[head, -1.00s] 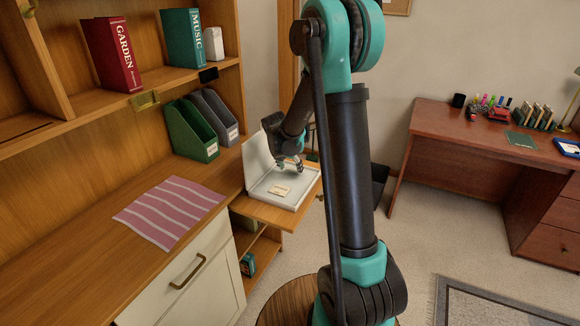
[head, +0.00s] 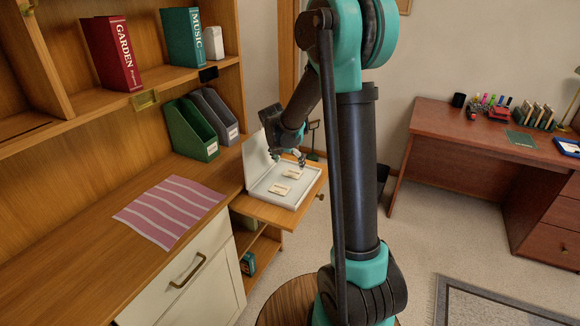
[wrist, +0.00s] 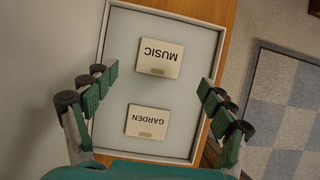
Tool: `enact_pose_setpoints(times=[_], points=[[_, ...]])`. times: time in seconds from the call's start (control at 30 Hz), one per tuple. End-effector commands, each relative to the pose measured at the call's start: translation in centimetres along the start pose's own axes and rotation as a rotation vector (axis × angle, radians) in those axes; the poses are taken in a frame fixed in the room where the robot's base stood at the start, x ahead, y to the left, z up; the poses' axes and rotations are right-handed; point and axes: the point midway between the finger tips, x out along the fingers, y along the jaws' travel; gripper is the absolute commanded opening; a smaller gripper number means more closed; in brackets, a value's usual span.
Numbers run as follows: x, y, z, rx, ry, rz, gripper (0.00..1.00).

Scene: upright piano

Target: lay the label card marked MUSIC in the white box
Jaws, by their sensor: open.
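The MUSIC label card (wrist: 160,58) lies flat in the white box (wrist: 118,60), reading upside down in the wrist view. In the head view it is the farther card (head: 292,174). The GARDEN card (wrist: 147,121) lies apart from it, nearer the bottom of the wrist view; in the head view it is the nearer card (head: 279,189). The box's lid (head: 256,160) stands open. My gripper (wrist: 152,82) is open and empty, its fingers spread over the box. In the head view my gripper (head: 293,157) is above the box's far part.
The box stands on a wooden pull-out board (head: 268,215). Green (head: 193,132) and grey (head: 213,117) file holders stand behind the box, to its left. A pink striped mat (head: 170,211) lies on the desk. GARDEN (head: 112,55) and MUSIC (head: 182,38) binders stand on the shelf above.

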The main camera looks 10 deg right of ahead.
Motion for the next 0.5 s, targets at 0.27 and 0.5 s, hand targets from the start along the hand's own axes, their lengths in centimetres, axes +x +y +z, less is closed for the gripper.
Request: enact_pose_setpoints(times=[0.27,0.5], points=[[-5.3,0.0,-0.1,-0.001,0.000,0.000,0.83],[-8.2,0.0,0.0,0.000,0.000,-0.001,0.83]])
